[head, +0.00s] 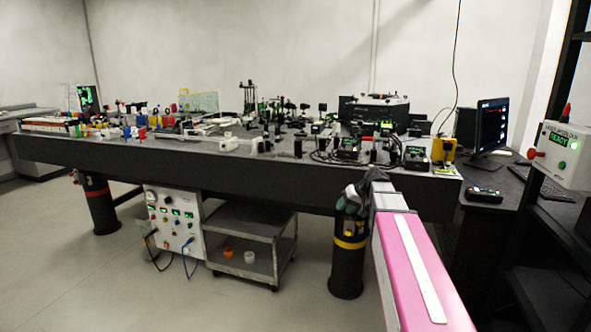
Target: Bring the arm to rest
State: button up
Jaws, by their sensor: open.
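My arm, pink with a white strip, reaches forward from the lower right of the head view. At its far end is my gripper (352,197), dark grey, small and partly hidden by the arm. It is open, and I see nothing held in it. It shows in front of the near edge of the optical bench (230,172), above a dark leg with a yellow band (349,244). I cannot tell whether it touches the bench.
Optics crowd the bench top. A monitor (493,125) and black handset (484,195) are on the right-hand desk. A box reading READY (558,155) is at far right. A cart (250,240) and white control box (175,220) stand below. The left floor is clear.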

jog(key=s+a+f+m+g+h, duration=0.1)
jog(key=s+f+h, duration=0.5)
jog(key=s+f, duration=1.5)
jog(key=s+m+g, duration=0.1)
jog(key=g, duration=0.1)
jog(key=shift+a+f+g, duration=0.2)
jog(key=shift+a+g, duration=0.1)
